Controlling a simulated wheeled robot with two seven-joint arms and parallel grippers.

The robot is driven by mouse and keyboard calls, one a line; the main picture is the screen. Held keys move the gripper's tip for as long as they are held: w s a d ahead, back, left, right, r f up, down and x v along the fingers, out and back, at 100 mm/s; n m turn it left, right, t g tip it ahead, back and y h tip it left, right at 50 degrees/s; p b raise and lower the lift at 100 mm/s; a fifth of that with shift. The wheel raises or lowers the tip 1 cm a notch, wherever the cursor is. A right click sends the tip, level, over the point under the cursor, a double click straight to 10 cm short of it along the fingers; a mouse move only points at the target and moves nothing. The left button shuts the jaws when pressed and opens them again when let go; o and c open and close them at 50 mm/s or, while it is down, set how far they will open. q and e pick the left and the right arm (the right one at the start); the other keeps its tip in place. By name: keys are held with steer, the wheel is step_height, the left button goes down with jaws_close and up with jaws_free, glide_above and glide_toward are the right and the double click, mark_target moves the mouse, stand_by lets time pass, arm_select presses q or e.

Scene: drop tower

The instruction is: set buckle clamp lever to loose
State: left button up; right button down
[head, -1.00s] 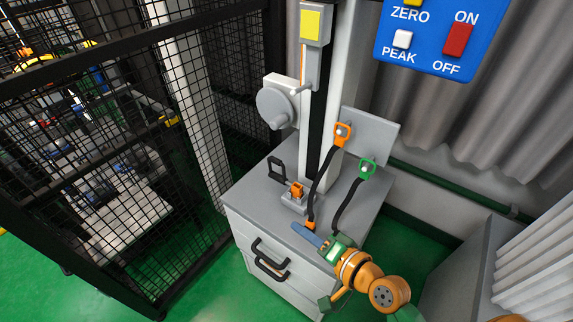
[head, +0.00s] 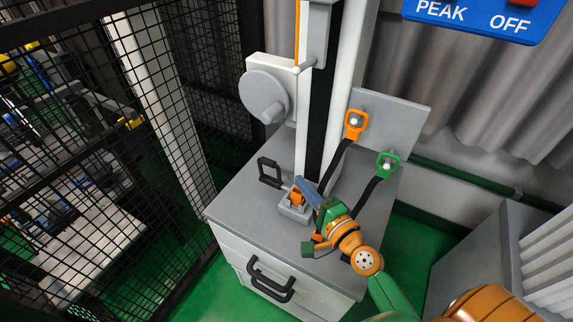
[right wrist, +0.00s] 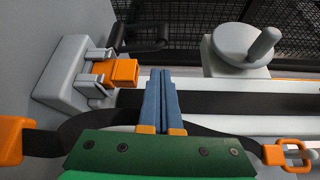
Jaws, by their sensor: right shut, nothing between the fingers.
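The buckle clamp (head: 293,213) is a small grey block with an orange lever (head: 298,196) on the cabinet top at the tower's foot. In the right wrist view the orange lever (right wrist: 121,72) sits between grey lugs at upper left, joined to the grey clamp body (right wrist: 68,78). My right gripper (head: 298,181) is shut and empty, its blue fingers right beside the lever in the head view. In the right wrist view the shut fingertips (right wrist: 160,71) are right of the lever, with a gap in the picture. I cannot tell whether they touch. My left gripper is not in view.
A black handle (head: 268,171) stands left of the clamp. Black straps hang from an orange buckle (head: 355,123) and a green buckle (head: 387,163) on the grey plate. The tower with its grey wheel (head: 264,97) rises behind. A mesh fence (head: 75,160) is at left.

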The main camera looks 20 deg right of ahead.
steer(key=w+a, duration=0.1)
steer(key=w, duration=0.6)
steer(key=shift+w+f, duration=0.15)
steer(key=shift+w, duration=0.15)
steer(key=shift+f, duration=0.1)
